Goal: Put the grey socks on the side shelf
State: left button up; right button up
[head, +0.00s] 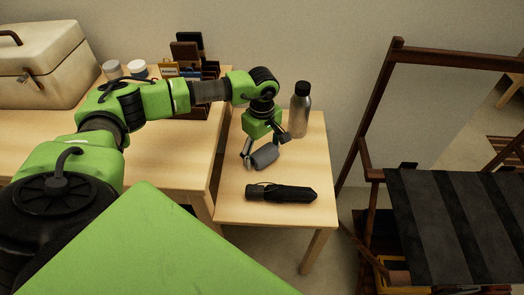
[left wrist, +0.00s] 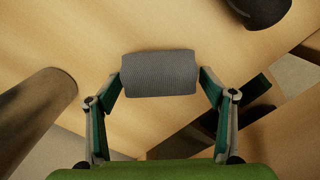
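The grey socks (head: 265,157) are a rolled, ribbed bundle over the light wooden side shelf (head: 232,207). In the left wrist view the socks (left wrist: 159,73) lie crosswise between the fingertips of my left gripper (left wrist: 161,76). In the head view my left gripper (head: 266,150) points down, with one finger at each end of the roll. It looks shut on the socks. I cannot tell whether the socks touch the shelf top. My right gripper is not in view.
A metal bottle with a black cap (head: 300,112) stands behind the socks on the shelf. A folded black umbrella (head: 282,193) lies in front. A larger table (head: 165,155) adjoins at left; a striped chair (head: 450,215) stands at right. Bare shelf lies around the umbrella.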

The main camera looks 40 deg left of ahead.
aim_at(262, 148)
pick_arm(q)
jog(key=shift+r, duration=0.2)
notch_tip(262, 148, up, 12)
jog(key=p, duration=0.1)
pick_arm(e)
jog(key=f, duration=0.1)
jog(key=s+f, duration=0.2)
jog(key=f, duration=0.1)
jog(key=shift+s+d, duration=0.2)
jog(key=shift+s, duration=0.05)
pick_arm(q)
jog(key=shift+f, duration=0.1)
